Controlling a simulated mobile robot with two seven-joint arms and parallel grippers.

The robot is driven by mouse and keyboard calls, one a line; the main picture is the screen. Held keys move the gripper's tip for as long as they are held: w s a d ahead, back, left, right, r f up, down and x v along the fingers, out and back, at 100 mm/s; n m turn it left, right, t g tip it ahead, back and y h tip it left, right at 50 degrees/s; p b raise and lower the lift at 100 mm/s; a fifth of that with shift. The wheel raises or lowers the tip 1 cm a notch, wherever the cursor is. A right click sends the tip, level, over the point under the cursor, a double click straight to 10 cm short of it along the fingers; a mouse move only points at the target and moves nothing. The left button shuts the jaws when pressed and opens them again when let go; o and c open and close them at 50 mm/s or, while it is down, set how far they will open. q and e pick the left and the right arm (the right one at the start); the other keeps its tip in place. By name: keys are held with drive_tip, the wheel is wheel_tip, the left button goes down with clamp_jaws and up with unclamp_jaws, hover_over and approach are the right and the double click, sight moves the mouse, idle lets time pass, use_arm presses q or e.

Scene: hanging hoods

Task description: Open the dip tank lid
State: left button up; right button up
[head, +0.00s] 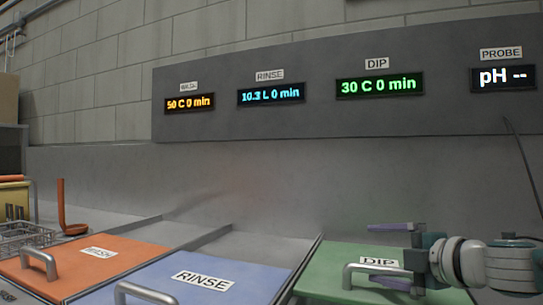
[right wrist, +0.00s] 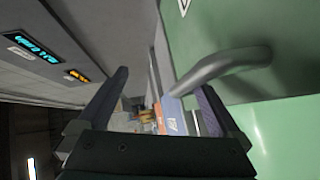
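The green dip tank lid (head: 325,257) lies flat and closed at the lower right of the head view, with a DIP label and a grey bar handle (head: 350,268). My right gripper (head: 393,257) comes in from the right with its fingers spread, at the handle's right part. In the right wrist view the open fingers (right wrist: 163,82) show the handle (right wrist: 225,62) beside the right finger, with the green lid (right wrist: 290,130) behind. I cannot tell whether the bar is between the fingers or touches one. My left gripper is not in view.
The blue RINSE lid (head: 225,265) and orange WASH lid (head: 75,270) lie closed to the left, each with a handle. An orange ladle-like tool (head: 62,205) and a wire basket (head: 22,238) stand at far left. A display panel (head: 320,115) spans the back wall; a cable (head: 522,160) hangs at right.

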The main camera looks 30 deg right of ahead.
drive_tip(key=shift+t, duration=0.7)
drive_tip(key=r+p, duration=0.1)
drive_tip(key=r, duration=0.4)
drive_tip(key=w+d+r+p, duration=0.1)
drive_tip(key=r, duration=0.4)
drive_tip(key=r+p, duration=0.1)
drive_tip(key=r, duration=0.5)
drive_tip(key=shift+w+d+r+p, duration=0.1)
drive_tip(key=shift+w+d+p, duration=0.1)
drive_tip(key=shift+d+p, duration=0.2)
drive_tip(key=shift+c, duration=0.3)
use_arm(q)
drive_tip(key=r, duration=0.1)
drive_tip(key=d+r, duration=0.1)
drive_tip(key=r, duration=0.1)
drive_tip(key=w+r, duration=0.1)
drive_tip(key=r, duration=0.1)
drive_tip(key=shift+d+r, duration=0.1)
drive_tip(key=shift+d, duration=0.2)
use_arm(e)
drive_tip(key=shift+w+d+r, duration=0.2)
drive_tip(key=shift+d+r, duration=0.25)
drive_tip(key=shift+r, duration=0.05)
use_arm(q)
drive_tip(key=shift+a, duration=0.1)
